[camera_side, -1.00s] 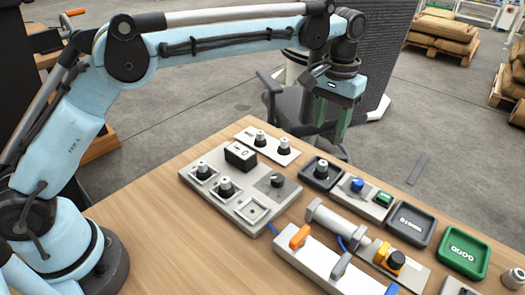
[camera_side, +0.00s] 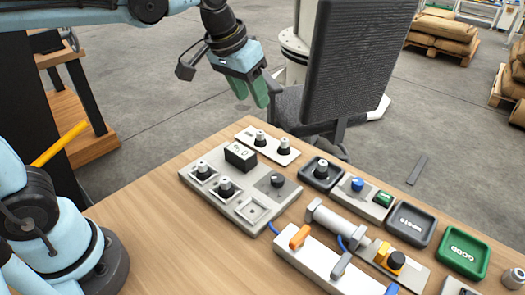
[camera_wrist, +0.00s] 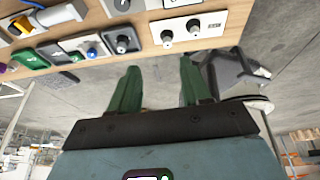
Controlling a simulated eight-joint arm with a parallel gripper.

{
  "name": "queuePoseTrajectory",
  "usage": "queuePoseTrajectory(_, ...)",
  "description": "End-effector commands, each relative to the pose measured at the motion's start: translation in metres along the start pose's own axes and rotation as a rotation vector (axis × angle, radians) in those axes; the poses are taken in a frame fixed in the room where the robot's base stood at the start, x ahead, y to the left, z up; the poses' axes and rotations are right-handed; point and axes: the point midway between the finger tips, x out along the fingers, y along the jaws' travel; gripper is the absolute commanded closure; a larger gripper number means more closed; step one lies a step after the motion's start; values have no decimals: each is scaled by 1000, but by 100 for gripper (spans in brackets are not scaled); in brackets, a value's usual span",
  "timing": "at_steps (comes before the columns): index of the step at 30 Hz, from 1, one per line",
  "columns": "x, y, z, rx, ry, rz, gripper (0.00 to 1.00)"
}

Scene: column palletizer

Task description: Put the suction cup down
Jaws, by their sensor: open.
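Several suction cups with black bodies and pale metal tops stand upright. One (camera_side: 322,169) is in a small black tray (camera_side: 307,184) and also shows in the wrist view (camera_wrist: 122,44). Two stand on a narrow white plate at the table's far edge, one (camera_side: 260,139) left of the other (camera_side: 284,147). Two more, (camera_side: 203,170) and (camera_side: 225,187), sit in the pale fixture block (camera_side: 239,209). My gripper (camera_side: 251,92) has two green fingers spread apart with nothing between them. It hangs beyond the far edge, clear of every cup.
A black switch box (camera_side: 240,155) stands on the fixture block. A grey tray (camera_side: 409,243) and a green tray (camera_side: 440,240) lie at the right. An orange-handled clamp fixture (camera_side: 315,262) is in front. An office chair (camera_side: 352,70) stands behind the table.

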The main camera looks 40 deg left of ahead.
Motion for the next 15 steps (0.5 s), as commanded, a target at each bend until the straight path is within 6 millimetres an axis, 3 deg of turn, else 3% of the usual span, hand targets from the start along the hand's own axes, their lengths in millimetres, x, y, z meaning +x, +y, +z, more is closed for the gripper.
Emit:
queuePoseTrajectory(9,7,-41,83,6,170,-26,53)
queuePoseTrajectory(15,19,-52,114,13,237,-42,53)
